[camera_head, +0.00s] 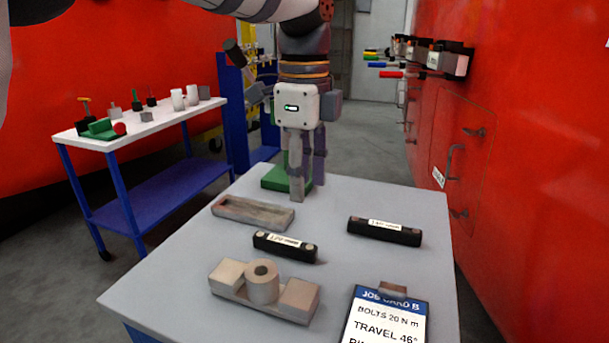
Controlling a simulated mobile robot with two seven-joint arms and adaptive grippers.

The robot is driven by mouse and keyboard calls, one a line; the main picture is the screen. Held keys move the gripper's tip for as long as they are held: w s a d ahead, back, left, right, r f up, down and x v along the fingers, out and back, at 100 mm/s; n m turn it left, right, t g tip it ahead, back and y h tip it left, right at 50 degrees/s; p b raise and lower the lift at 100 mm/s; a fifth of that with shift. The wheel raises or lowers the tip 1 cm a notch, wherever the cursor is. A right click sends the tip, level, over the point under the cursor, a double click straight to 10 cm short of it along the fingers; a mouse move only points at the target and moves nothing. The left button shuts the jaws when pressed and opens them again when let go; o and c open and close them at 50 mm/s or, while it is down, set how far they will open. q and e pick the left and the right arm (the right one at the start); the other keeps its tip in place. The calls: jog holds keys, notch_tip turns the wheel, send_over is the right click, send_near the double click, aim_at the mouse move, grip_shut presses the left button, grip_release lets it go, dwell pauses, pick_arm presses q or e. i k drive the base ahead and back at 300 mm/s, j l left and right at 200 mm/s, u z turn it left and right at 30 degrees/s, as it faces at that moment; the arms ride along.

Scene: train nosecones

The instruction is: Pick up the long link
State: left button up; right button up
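Two black bar links with white labels lie flat on the grey table. One link (384,231) is at the right and looks the longer; the other link (285,246) is nearer and left of it. The label text is too small to read surely. My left gripper (308,188) points down above the back of the table, behind both links and touching neither. Its fingers overlap in this view, so its opening is unclear; no link is in it. My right gripper is out of view.
A shallow grey tray (225,213), a metal block fixture with a round boss (262,284) and a job card (388,318) are on the table (180,262). A green block (272,180) is by my fingers. A white-topped cart (165,119) stands left; red panels flank both sides.

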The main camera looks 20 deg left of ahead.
aim_at(387, 231)
jog(key=k, duration=1)
